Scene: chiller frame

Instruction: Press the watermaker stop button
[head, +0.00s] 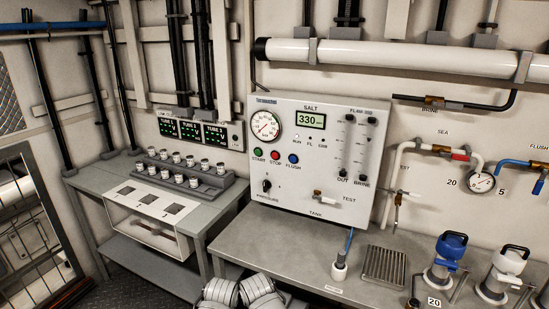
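The watermaker panel (327,178) is a pale grey box on the wall above a grey bench. Its red STOP button (275,155) sits below the round pressure gauge (266,126). It is between the green START button (257,152) on its left and the blue FLUSH button (293,158) on its right. The red button is unobstructed in the head view. The panel's display (311,121) under the word SALT reads 330.
The bench (300,248) below the panel carries a white bottle (339,266), a metal grate (384,265) and blue and white valve units at right. A side table (110,181) at left holds a rack of several cups. The space before the buttons looks clear.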

